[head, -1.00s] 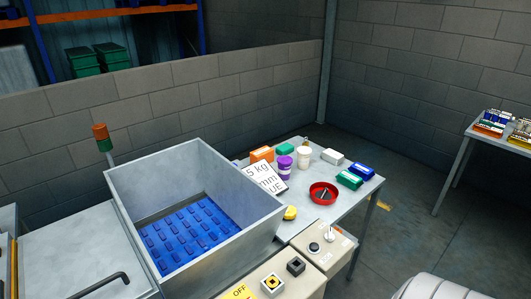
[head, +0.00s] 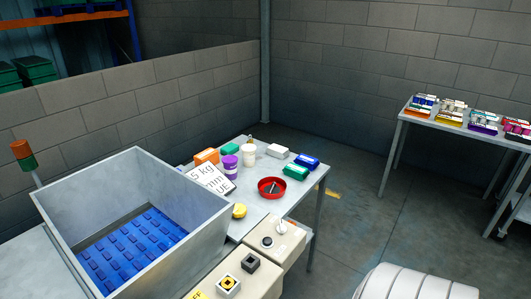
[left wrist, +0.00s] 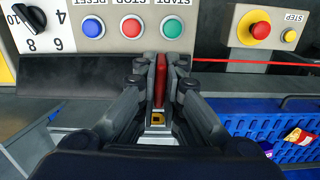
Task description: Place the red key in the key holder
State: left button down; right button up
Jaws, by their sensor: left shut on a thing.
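In the left wrist view my left gripper (left wrist: 160,85) is shut on a narrow red piece (left wrist: 160,75), which I take to be the red key. A pale metallic part with a yellow mark (left wrist: 157,119) shows between the fingers below it; I cannot tell if it belongs to the key. Neither gripper shows in the head view. I cannot pick out the key holder with certainty. Control boxes with a black square fitting (head: 250,262) and a yellow-and-black fitting (head: 228,285) stand at the bottom of the head view.
In the left wrist view, a button panel (left wrist: 112,40) lies beyond the fingers, an emergency stop (left wrist: 260,29) is at upper right and a blue crate (left wrist: 235,125) at right. In the head view, a metal bin (head: 60,215) stands beside a table (head: 250,213) with a red dish (head: 272,181).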

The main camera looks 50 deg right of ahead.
aim_at(251, 267)
jog(key=z, duration=0.45)
jog(key=k+l+z, duration=0.1)
jog(key=z, duration=0.3)
jog(key=l+z, duration=0.15)
jog(key=z, duration=0.3)
jog(key=l+z, duration=0.1)
jog(key=z, duration=0.35)
jog(key=l+z, duration=0.1)
jog(key=z, duration=0.3)
jog(key=k, duration=0.05)
